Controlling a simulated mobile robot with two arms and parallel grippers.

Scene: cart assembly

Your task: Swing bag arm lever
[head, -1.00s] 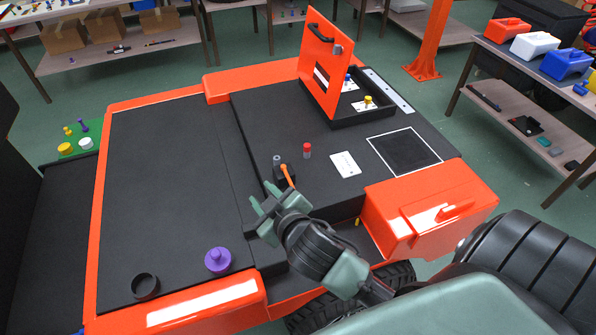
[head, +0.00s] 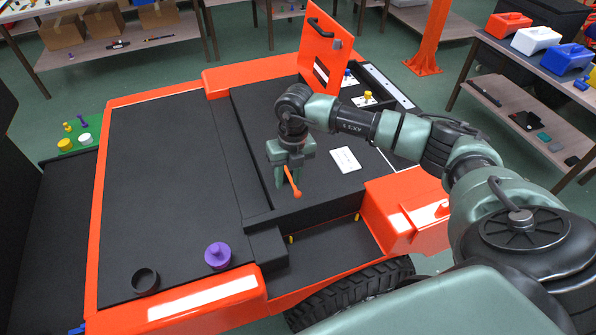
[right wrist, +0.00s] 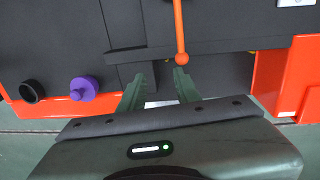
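The bag arm lever (head: 291,181) is a thin orange rod with a ball end, on the black cart top. In the head view its ball end points down and toward the front right. The lever also shows in the right wrist view (right wrist: 179,32), with its ball just past the tip of the right-hand finger. My right gripper (head: 288,184) points down at the lever, its fingers close to the rod. In the right wrist view the fingers are apart with nothing gripped between them. The lever's base is hidden behind my gripper. My left gripper is not in view.
An orange lid (head: 326,48) stands open at the back. An orange box (head: 405,215) sits at the right front. A purple knob (head: 218,256) and a black ring (head: 145,281) are at the front left. A white card (head: 345,160) lies right of my gripper.

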